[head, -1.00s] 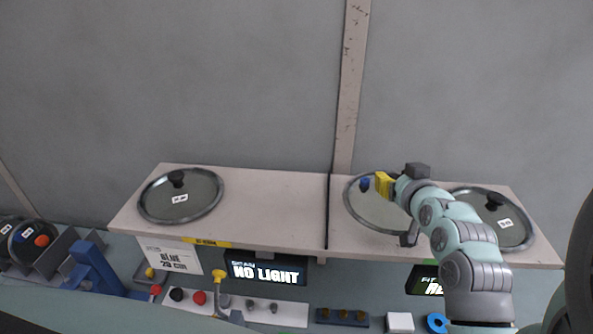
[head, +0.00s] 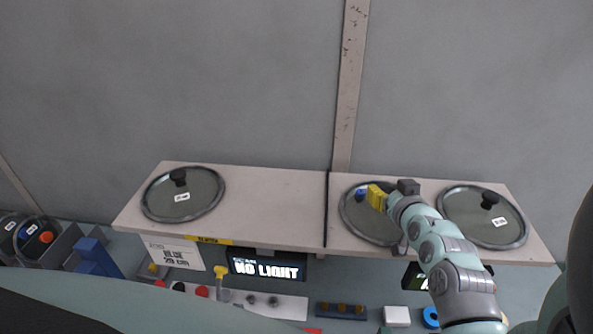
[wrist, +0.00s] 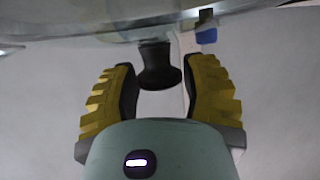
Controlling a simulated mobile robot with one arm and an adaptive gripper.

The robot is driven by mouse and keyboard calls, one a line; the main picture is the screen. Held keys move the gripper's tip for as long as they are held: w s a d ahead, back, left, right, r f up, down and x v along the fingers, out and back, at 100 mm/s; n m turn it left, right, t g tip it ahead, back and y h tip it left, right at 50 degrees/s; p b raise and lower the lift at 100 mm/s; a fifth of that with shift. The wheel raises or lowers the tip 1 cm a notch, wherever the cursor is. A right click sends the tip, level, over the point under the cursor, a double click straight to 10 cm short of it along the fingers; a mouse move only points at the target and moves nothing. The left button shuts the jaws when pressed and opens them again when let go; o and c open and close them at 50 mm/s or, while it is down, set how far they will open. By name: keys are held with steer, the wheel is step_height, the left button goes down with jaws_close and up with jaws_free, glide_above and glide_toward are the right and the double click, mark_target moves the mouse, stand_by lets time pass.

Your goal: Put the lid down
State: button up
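The lid (head: 358,222) is a round glass disc with a grey rim at the right part of the shelf (head: 270,215). A blue piece (head: 361,196) shows on its top. My gripper (head: 374,197), with yellow fingers, is over the lid from the right. The lid (wrist: 90,25) fills the top of that view. My arm hides its right edge. I cannot tell whether it touches the shelf.
A second lid (head: 464,224) lies close to the right, a third (head: 165,207) at the shelf's left. The shelf between the left lid and the dark divider (head: 326,210) is bare. A panel with buttons and a lit sign (head: 267,266) is below the shelf.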

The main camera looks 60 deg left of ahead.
steer(key=o, duration=0.4)
steer(key=shift+c, duration=0.2)
steer(key=shift+d+r, duration=0.1)
steer(key=shift+r, duration=0.1)
steer(key=shift+b+v, duration=0.4)
steer(key=shift+v, duration=0.55)
steer(key=b+v, duration=0.2)
steer(key=v, duration=0.6)
steer(key=shift+d, duration=0.3)
steer(key=shift+s+d+r+p, duration=0.3)
steer(key=shift+s+d+p, duration=0.1)
steer(key=shift+d, duration=0.15)
